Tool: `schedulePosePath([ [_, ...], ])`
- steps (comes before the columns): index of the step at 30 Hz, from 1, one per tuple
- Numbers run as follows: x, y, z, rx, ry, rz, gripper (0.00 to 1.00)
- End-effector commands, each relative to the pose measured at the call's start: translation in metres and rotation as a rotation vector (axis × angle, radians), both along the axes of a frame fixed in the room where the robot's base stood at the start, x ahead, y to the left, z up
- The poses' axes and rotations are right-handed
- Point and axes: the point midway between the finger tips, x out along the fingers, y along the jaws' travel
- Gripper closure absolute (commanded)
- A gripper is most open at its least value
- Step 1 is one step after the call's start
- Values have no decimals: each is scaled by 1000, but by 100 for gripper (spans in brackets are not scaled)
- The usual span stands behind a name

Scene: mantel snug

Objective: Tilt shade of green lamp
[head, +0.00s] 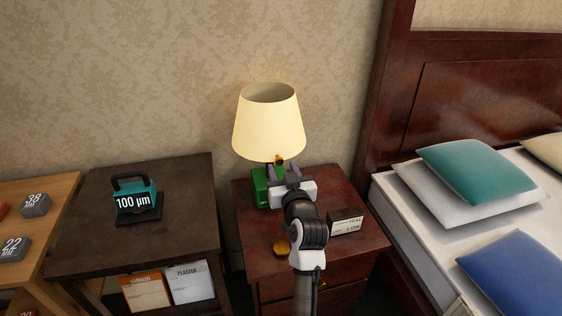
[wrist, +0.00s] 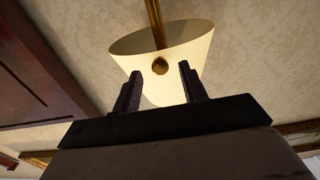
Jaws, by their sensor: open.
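The green lamp stands upright on the nightstand (head: 345,182); its green base (head: 260,187) is partly hidden behind my gripper. Its cream shade (head: 268,125) sits on top and looks about level in the head view. My gripper (head: 287,172) is open and empty, just below the shade's front lower edge. In the wrist view the shade (wrist: 185,85) and a round brass knob (wrist: 160,66) appear beyond my two open fingers (wrist: 161,80). A brass rod (wrist: 154,20) runs past the knob. I see no contact between fingers and knob.
A small dark box with a label (head: 346,223) and a round golden item (head: 282,248) are on the nightstand near my arm. A dark side table (head: 80,245) with a teal device (head: 136,198) stands left. The bed with pillows (head: 475,170) is right.

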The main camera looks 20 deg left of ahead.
Motion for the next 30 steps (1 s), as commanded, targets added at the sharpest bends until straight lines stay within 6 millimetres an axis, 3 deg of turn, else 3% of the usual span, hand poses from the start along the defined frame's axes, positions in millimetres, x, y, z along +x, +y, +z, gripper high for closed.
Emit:
schedulePosePath([
  [6, 19, 13, 1, 1, 0, 1, 57],
  [17, 22, 15, 0, 1, -1, 0, 59],
  [26, 22, 15, 0, 1, -1, 0, 98],
  [30, 22, 15, 0, 1, -1, 0, 100],
])
